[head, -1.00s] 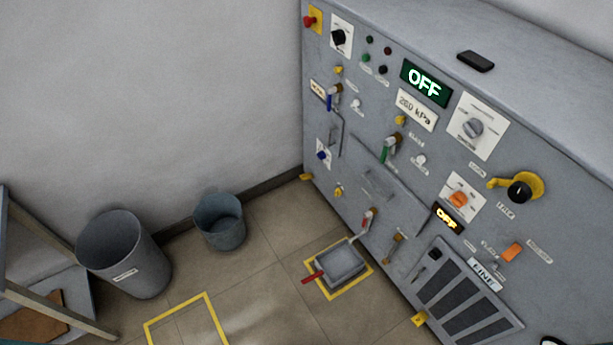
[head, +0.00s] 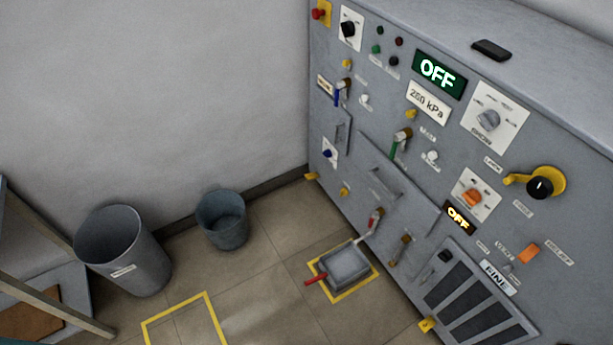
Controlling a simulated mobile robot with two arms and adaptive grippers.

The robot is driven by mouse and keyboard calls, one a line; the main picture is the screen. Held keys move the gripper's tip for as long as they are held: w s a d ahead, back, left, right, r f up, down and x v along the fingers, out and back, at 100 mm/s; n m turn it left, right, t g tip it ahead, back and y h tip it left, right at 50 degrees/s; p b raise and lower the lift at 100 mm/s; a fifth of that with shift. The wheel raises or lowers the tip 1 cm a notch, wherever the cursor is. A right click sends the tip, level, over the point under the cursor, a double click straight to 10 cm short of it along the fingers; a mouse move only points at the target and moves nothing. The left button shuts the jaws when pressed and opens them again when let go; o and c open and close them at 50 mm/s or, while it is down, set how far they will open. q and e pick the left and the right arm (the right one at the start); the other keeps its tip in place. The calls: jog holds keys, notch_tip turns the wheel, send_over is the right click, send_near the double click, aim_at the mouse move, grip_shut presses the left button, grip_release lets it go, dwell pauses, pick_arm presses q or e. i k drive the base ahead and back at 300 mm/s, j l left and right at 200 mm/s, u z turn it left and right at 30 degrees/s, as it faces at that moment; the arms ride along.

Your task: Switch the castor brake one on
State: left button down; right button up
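Two small yellow tabs sit at the foot of the grey pump cabinet (head: 385,190) in the head view. They look like castor brakes. One yellow tab (head: 311,176) is at the far left corner by the wall, and the other yellow tab (head: 427,325) is at the near bottom edge. No readable label shows which is number one, and I cannot tell whether either is on or off. Neither of my grippers is in view.
A grey tray with a red handle (head: 345,266) stands on a yellow-marked floor square in front of the cabinet. A large bin (head: 124,252) and a smaller bucket (head: 222,220) stand by the wall. Bare floor (head: 270,300) lies between. The green-lit display (head: 438,74) reads OFF.

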aim_at(312, 175)
jog(key=i+j+z, duration=0.15)
jog(key=z, duration=0.45)
jog(key=i+j+z, duration=0.25)
jog(key=j, duration=0.4)
jog(key=i+j+z, duration=0.1)
jog(key=i+j, duration=0.15)
jog(key=i+j+z, duration=0.1)
jog(key=j, duration=0.35)
jog(key=i+j+z, duration=0.1)
jog(key=j, duration=0.25)
jog(key=i+j, duration=0.1)
jog(key=j, duration=0.2)
jog(key=i+j, duration=0.1)
jog(key=j, duration=0.15)
jog(key=i+j, duration=0.1)
jog(key=j, duration=0.2)
